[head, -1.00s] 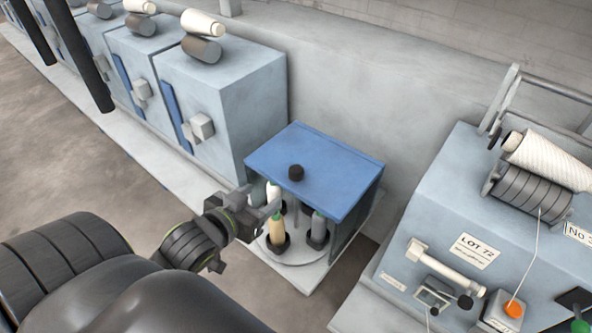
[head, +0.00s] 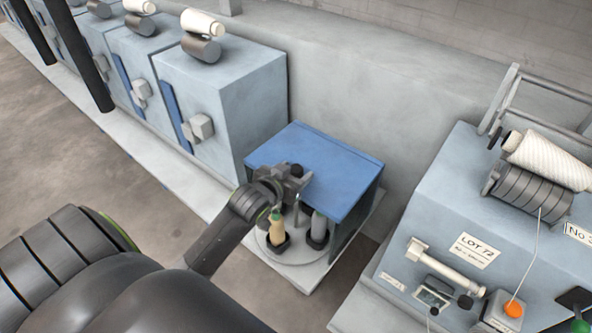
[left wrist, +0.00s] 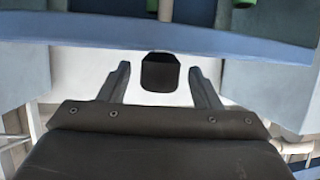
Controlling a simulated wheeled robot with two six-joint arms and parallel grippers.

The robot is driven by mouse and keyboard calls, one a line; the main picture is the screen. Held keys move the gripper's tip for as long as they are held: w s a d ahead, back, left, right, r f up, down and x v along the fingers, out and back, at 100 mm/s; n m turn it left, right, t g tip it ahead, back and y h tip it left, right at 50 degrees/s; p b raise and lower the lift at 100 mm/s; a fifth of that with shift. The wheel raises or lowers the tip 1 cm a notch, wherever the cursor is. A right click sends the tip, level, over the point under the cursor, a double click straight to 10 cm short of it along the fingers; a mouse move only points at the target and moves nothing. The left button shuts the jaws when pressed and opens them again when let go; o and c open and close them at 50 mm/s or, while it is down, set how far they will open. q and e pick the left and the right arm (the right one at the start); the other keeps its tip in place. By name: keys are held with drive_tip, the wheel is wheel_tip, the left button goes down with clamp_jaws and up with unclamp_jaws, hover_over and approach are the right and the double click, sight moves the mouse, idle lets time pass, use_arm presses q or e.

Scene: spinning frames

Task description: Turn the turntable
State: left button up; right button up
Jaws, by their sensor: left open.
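The turntable (head: 300,256) is a pale round disc inside a small cabinet with a blue top (head: 335,165). A tan bobbin (head: 277,229) and a grey bobbin (head: 318,227) stand on it in dark holders. In the left wrist view, a black block (left wrist: 160,72), probably the knob, shows between the two open fingers (left wrist: 160,78), with gaps on both sides. My right gripper is out of view.
Blue-grey machine cabinets (head: 220,100) stand in a row at the back left. A machine with a LOT 72 label (head: 474,250) and a ribbed roller (head: 530,192) stands at the right. A grey wall is behind. The floor (head: 120,190) at left is clear.

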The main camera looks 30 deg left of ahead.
use_arm(q)
drive_tip(key=shift+w+f, duration=0.2)
drive_tip(key=shift+w, duration=0.35)
clamp_jaws()
